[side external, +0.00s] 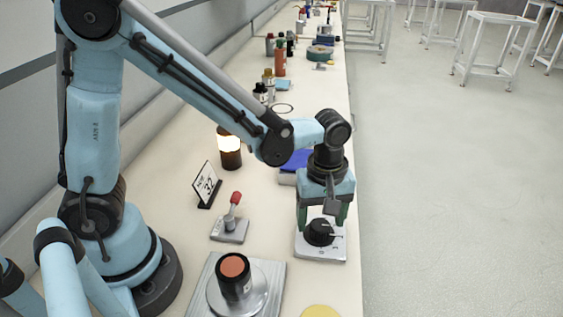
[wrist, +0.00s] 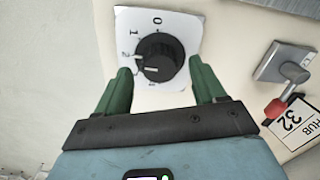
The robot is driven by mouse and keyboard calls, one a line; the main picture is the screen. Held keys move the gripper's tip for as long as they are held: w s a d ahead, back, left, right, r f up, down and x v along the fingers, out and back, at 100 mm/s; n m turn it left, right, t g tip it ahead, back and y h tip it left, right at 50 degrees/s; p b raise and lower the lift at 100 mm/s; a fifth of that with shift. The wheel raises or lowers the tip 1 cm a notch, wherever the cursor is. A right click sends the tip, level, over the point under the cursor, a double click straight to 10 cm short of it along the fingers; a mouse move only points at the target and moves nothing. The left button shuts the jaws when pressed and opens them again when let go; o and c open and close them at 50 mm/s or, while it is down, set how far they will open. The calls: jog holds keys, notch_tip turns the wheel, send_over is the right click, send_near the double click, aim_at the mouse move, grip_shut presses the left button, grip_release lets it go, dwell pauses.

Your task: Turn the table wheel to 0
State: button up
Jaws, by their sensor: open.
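The table wheel is a black knob (wrist: 161,58) on a white plate (wrist: 185,28) with a printed number scale. In the wrist view I read 0, 1 and 2 on it; marks lower down are partly hidden. The knob's white line points left in that view, just below the 2. In the side view the knob (side external: 319,232) sits on its plate (side external: 328,252) near the table's right edge. My gripper (wrist: 160,69) is open, with its green fingers on either side of the knob. In the side view my gripper (side external: 321,216) is right above it; I cannot tell whether the fingers touch it.
A lever with a red handle (side external: 235,198) on a grey base stands left of the wheel. A blue object (side external: 297,160) lies behind my gripper. A round turntable (side external: 258,300) is in front.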

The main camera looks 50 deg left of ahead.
jog(key=shift+f, duration=0.8)
jog(key=c, duration=1.1)
jog(key=shift+o, duration=0.2)
